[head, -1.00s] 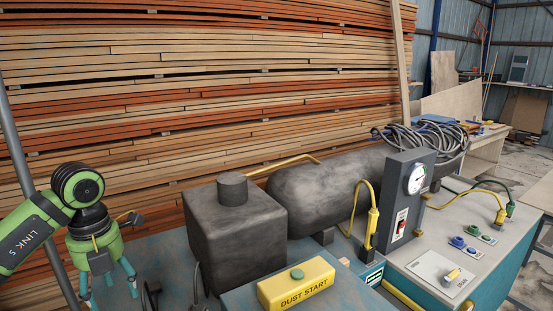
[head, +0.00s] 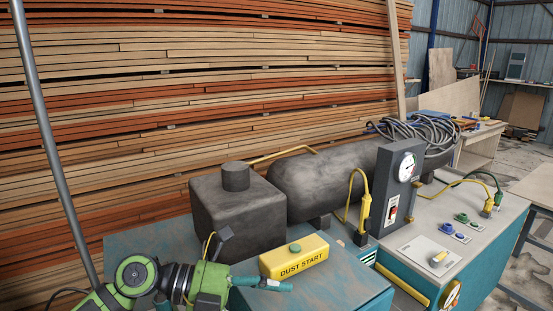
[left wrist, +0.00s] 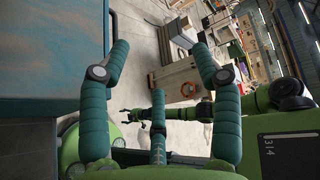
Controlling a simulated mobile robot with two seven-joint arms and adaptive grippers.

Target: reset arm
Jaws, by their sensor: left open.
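My left gripper (head: 272,284) is at the bottom of the head view, in front of the yellow DUST START box (head: 294,257). Its teal fingers point right, just below the box; I cannot tell whether they touch anything. In the left wrist view the gripper (left wrist: 161,50) has its fingers spread wide, with nothing between them. A green arm, seemingly my right one, also shows in that view, ending in a small dark gripper (left wrist: 130,115). Its jaws are too small to read.
A dark machine block (head: 238,215) and tank (head: 320,183) stand behind the box. A gauge panel (head: 396,195) with yellow cables is to the right. Stacked boards (head: 200,100) fill the back.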

